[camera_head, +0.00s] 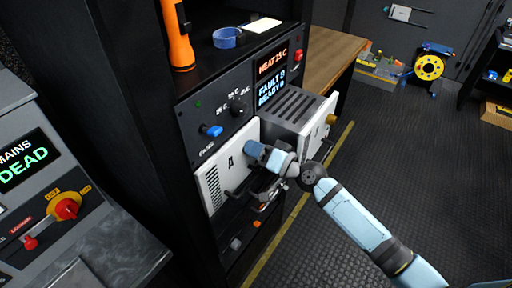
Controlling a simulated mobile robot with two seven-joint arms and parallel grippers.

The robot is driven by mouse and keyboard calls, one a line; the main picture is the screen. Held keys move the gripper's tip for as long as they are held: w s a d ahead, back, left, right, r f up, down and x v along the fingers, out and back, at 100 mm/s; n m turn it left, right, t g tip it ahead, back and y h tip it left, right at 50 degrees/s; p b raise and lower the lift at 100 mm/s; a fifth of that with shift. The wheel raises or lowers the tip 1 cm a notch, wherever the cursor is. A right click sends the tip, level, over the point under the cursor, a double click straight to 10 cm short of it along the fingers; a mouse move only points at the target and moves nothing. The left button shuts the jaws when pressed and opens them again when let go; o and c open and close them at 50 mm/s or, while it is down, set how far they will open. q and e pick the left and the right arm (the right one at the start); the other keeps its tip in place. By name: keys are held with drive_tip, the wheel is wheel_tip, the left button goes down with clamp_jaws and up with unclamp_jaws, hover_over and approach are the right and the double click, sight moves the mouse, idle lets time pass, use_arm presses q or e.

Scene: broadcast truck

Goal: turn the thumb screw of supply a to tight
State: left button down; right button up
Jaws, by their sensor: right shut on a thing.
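Supply A (212,187) is a white-fronted unit marked "A", seated in the left bay of the dark rack. My right gripper (257,152) is at the upper right of its front panel, shut around the place of the thumb screw. The gripper's fingers and wrist hide the screw, so its turn position cannot be seen. A dark handle shows low on the panel, beside the gripper. My left gripper is not in view.
A second supply (292,108) with a brass thumb screw (332,119) juts out to the right of supply A. Above are a blue switch (212,131), a black knob (237,108) and a display (271,88) reading a fault. An orange torch (178,40) stands on top. Open floor lies right.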

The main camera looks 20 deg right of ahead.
drive_tip(key=m+p, duration=0.1)
drive_tip(key=m, duration=0.3)
drive_tip(key=shift+r+m, duration=0.1)
drive_tip(key=shift+m, duration=0.2)
drive_tip(key=m+p, duration=0.1)
drive_tip(key=m, duration=0.4)
drive_tip(key=shift+m+p, duration=0.3)
drive_tip(key=shift+p, duration=0.1)
drive_tip(key=m+p, duration=0.2)
drive_tip(key=m, duration=0.3)
drive_tip(key=shift+r, duration=0.1)
drive_tip(key=m+p, duration=0.1)
drive_tip(key=m, duration=0.2)
drive_tip(key=shift+p, duration=0.3)
drive_tip(key=shift+m, duration=1.2)
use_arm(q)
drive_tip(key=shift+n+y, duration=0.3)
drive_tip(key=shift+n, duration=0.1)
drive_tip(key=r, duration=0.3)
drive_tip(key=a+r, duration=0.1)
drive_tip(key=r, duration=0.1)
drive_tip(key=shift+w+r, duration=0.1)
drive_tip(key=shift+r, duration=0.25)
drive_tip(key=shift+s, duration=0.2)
use_arm(e)
drive_tip(key=o, duration=0.9)
